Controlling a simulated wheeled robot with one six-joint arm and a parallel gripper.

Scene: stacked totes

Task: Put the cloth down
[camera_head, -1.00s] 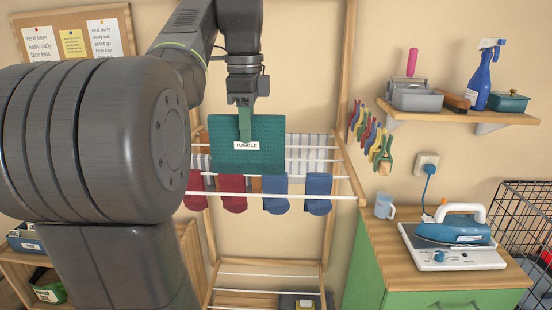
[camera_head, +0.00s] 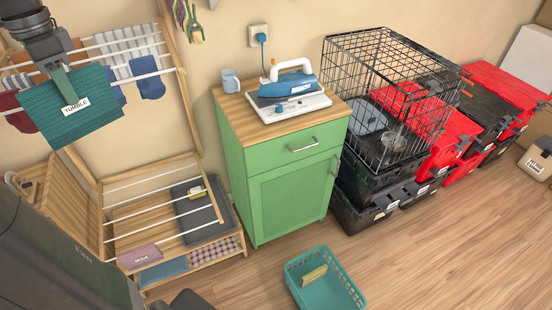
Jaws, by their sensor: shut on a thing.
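The cloth (camera_head: 45,110) is a teal, ribbed piece with a white label reading TUMBLE. It hangs tilted at the upper left, in front of the wooden drying rack (camera_head: 176,62). My gripper (camera_head: 60,78) is shut on the cloth near its top edge and holds it up in the air. Part of the cloth hides socks and rails behind it. I cannot tell whether the cloth touches the rack.
A teal basket (camera_head: 325,284) with a tan item inside stands on the floor. A green cabinet (camera_head: 290,183) carries an iron (camera_head: 290,84) and a mug (camera_head: 230,80). A wire crate (camera_head: 392,95) sits on black totes, beside red-lidded totes (camera_head: 450,140).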

